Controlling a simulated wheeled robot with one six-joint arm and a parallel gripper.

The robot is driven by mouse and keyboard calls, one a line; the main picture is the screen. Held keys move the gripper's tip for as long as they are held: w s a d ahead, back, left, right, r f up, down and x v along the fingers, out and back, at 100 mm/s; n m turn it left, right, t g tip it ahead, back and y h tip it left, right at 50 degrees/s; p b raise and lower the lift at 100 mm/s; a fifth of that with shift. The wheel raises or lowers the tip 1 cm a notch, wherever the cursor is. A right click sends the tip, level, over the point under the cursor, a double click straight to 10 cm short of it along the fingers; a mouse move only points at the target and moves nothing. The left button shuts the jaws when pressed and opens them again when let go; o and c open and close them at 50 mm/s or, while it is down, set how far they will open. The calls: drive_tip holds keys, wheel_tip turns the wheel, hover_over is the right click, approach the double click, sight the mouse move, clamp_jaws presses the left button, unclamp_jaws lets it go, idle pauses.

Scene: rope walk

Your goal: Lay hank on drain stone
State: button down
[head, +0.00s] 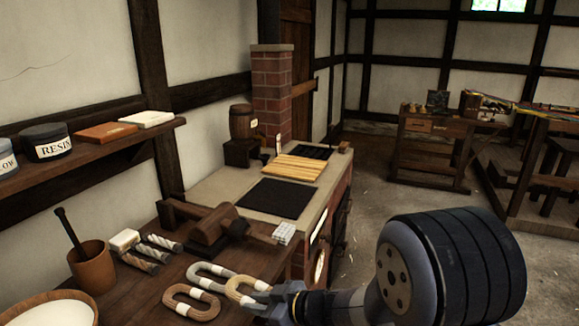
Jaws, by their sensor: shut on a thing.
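Three looped hanks with white bands lie close together at the front of the dark wooden bench: a brown one (178,304), a grey one (205,270) and a pale yellow one (240,283). My gripper (265,298) is at the right end of the pale yellow hank and shut on it. Whether that hank touches the bench is hard to tell. Beyond the bench is a brick-sided counter with a pale stone top (222,192). A dark flat slab (270,199) lies on it, bare. I cannot tell for certain which surface is the drain stone.
A wooden block device (214,228), white-banded rolls (160,243), a mortar (90,265) and a white-filled bowl (45,312) crowd the bench. A slatted yellow board (294,167) and a small barrel (241,120) stand beyond the slab. A shelf (110,148) juts out at left.

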drive_tip(key=d+f+m+t+h, duration=0.3)
drive_tip(key=d+f+m+h, duration=0.3)
drive_tip(key=d, duration=0.5)
drive_tip(key=d+f+m+t+h+p, duration=0.1)
drive_tip(key=d+f+m+t+h, duration=0.3)
drive_tip(key=d, duration=0.7)
wheel_tip(320, 180, down, 5)
drive_tip(key=m+h, duration=0.2)
drive_tip(key=shift+d+m, duration=0.15)
drive_tip(key=shift+m, duration=0.15)
drive_tip(key=shift+w+r, duration=0.1)
